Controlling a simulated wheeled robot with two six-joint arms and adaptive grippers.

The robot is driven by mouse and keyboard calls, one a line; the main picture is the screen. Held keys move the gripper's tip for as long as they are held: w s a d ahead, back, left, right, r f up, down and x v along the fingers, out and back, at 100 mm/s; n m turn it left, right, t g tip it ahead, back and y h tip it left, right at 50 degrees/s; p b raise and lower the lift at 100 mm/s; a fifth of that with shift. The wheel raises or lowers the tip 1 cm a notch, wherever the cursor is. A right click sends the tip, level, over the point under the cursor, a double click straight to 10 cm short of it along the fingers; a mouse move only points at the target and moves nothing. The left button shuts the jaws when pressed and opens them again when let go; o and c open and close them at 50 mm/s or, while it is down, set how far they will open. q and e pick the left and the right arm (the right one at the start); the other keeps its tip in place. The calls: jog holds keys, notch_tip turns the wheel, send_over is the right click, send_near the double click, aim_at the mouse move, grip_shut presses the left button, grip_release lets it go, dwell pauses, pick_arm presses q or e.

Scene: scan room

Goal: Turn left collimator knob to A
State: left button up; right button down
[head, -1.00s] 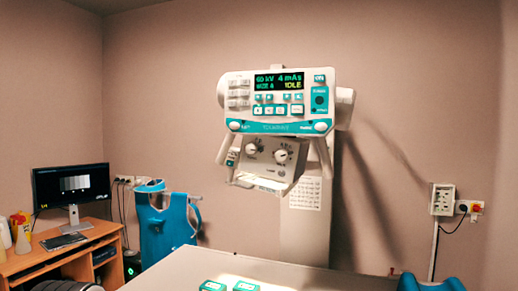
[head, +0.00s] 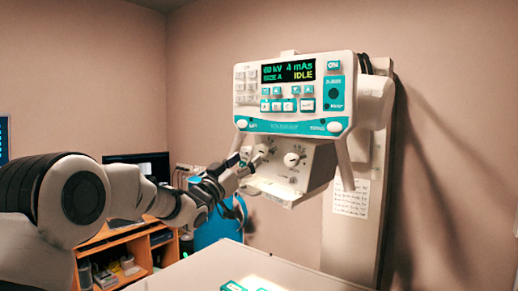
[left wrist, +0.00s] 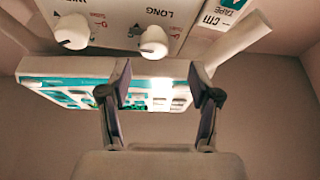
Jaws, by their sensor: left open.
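The collimator box (head: 280,190) hangs under the control panel. Its right knob (head: 291,160) is white and in plain view; its left knob is mostly hidden by my gripper in the head view. In the upside-down left wrist view, the left knob (left wrist: 153,42), beside the label LONG, lies beyond and between my fingers. The other knob (left wrist: 72,32) is to its left there. My left gripper (head: 250,166) is open and empty in front of the left knob, with a gap showing in the wrist view (left wrist: 158,85). The knob's setting is too small to read. My right gripper is out of view.
The control panel (head: 295,95) with its lit display sits above, with grey handles (head: 343,165) projecting down beside the collimator. A white table (head: 200,272) with teal-marked items (head: 234,287) is below. A desk (head: 118,240) and blue apron (head: 212,232) stand behind my arm.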

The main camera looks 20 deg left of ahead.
aim_at(259, 152)
pick_arm(q)
jog(key=p+x, duration=0.1)
jog(key=x, duration=0.1)
jog(key=d+p+x, duration=0.1)
jog(key=x, duration=0.2)
jog(key=shift+w+d+f, duration=0.1)
jog(key=shift+w, duration=0.05)
jog(key=shift+w+d+f, duration=0.1)
jog(key=shift+w+d, duration=0.1)
jog(key=shift+s+a, duration=0.2)
jog(key=shift+a, duration=0.15)
jog(key=shift+s+a, duration=0.1)
jog(key=shift+a, duration=0.1)
jog(key=c, duration=0.4)
jog(key=shift+d, duration=0.1)
jog(key=c, duration=0.7)
